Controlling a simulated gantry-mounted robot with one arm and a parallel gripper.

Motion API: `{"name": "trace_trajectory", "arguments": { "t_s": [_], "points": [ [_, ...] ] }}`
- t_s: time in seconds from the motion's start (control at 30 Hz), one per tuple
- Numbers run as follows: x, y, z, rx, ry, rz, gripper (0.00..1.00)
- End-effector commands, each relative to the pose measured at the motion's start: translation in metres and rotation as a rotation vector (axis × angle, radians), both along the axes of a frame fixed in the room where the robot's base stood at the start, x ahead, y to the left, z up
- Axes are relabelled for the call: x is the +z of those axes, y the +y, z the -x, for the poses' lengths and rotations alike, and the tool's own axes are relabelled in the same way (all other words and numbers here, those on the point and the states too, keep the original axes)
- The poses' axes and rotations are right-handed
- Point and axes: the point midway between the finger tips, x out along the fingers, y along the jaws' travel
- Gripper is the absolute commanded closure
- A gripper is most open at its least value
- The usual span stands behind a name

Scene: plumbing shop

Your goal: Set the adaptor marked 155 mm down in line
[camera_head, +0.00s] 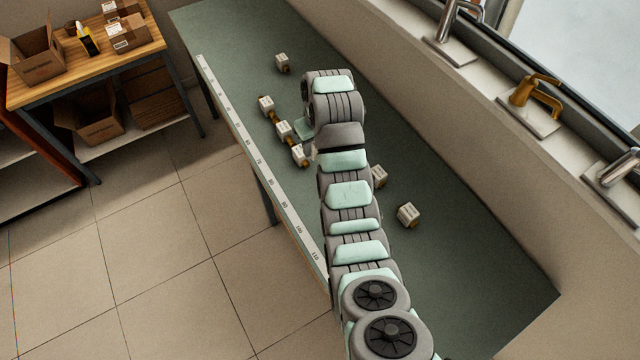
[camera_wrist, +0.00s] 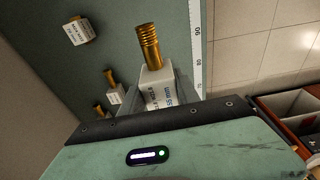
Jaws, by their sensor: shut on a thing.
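My gripper (camera_wrist: 158,88) is shut on a white adaptor (camera_wrist: 158,82) with a brass threaded end pointing up in the wrist view. Two more adaptors, one in the middle (camera_head: 284,130) and one farther (camera_head: 266,103), stand in that row along the ruler. I cannot tell whether the held adaptor touches the bench. The arm hides most of my gripper in the head view.
The ruler (camera_head: 248,150) runs along the green bench's (camera_head: 460,270) left edge. Loose adaptors lie at the far end (camera_head: 282,62) and right of my arm, one closer to it (camera_head: 379,175) and one farther out (camera_head: 407,213). The near right bench is clear. Taps line the wall.

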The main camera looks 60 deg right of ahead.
Motion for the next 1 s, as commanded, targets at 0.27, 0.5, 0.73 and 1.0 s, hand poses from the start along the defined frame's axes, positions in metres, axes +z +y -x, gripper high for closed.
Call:
{"name": "trace_trajectory", "arguments": {
  "t_s": [0.27, 0.5, 0.73, 1.0],
  "points": [
    [-0.036, -0.005, 0.017, -0.007, 0.002, -0.008, 1.0],
    [-0.096, -0.005, 0.017, -0.009, 0.003, -0.008, 1.0],
    [-0.137, -0.006, 0.016, -0.008, 0.0, -0.005, 1.0],
    [-0.161, -0.007, 0.015, -0.009, 0.0, -0.004, 1.0]
  ]
}}
